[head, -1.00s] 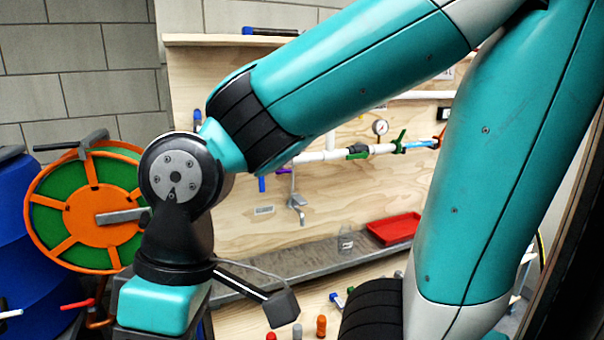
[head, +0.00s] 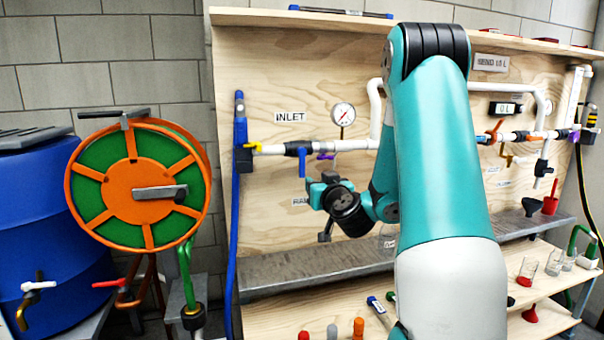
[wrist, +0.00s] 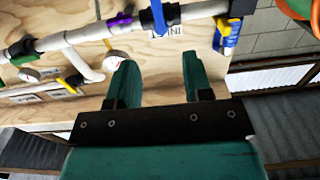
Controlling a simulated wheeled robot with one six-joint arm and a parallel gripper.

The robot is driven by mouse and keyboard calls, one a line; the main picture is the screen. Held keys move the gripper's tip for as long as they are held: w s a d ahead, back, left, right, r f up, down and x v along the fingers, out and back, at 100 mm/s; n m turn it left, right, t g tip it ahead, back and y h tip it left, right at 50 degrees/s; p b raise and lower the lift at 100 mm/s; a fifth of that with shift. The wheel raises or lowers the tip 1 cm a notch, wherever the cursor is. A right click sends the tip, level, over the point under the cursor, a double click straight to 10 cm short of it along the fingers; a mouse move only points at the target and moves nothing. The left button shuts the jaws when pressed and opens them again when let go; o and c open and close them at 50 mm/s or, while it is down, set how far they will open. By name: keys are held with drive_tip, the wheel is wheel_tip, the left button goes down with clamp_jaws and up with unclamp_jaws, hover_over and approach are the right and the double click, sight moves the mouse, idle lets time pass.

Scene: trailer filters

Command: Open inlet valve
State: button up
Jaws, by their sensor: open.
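On the white inlet pipe (head: 350,146), below the INLET label (head: 290,117), a valve has a blue lever handle (head: 302,161) hanging straight down, across the pipe. The blue handle also shows at the top of the wrist view (wrist: 158,17), where the picture is upside down. My gripper (head: 314,190) is below the handle in the head view, small and partly hidden by its own wrist. In the wrist view my gripper (wrist: 160,68) is open and empty, its two green fingers apart. The handle is beyond the fingertips, with a gap in the picture.
A yellow fitting (head: 252,147) joins a blue hose (head: 236,210) left of the valve. A purple handle (head: 325,156) and a gauge (head: 343,114) are close on the right. A metal ledge (head: 290,272) runs below my gripper. A hose reel (head: 130,187) stands left.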

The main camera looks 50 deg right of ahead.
sight(303, 166)
drive_tip(key=p+x, duration=1.6)
drive_tip(key=shift+d+r, duration=0.2)
drive_tip(key=shift+r, duration=0.05)
drive_tip(key=shift+w+d+f+p, duration=0.2)
drive_tip(key=shift+w+d+p, duration=0.2)
drive_tip(key=shift+w, duration=0.05)
clamp_jaws()
